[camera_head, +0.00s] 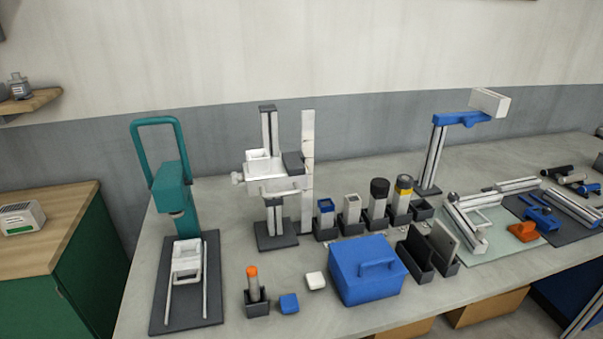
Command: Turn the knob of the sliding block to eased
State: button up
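A white block (277,172) sits partway up a dark upright post with a dark square base (277,235); it looks like the sliding block. A small pale round knob (237,178) sticks out at its left side. The knob's setting is too small to read. A white handle-like bar (284,190) is at the block's front, and a dark piece (293,163) sits at its right. A tall pale strip (307,172) stands just right of the post. My gripper is not in view.
A teal press-like stand (170,185) is on the left of the grey table. In front are an orange-topped cylinder in a holder (255,292), a blue box with a handle (367,272) and small blocks. Dark holders with containers (350,215) stand right of the post.

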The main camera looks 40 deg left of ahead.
aim_at(236, 179)
jog(key=z, duration=0.05)
jog(key=k, duration=0.7)
jog(key=u, duration=1.65)
jog(key=i, duration=1)
jog(key=z, duration=0.35)
jog(key=k, duration=1.35)
jog(key=z, duration=0.1)
jog(key=i, duration=0.95)
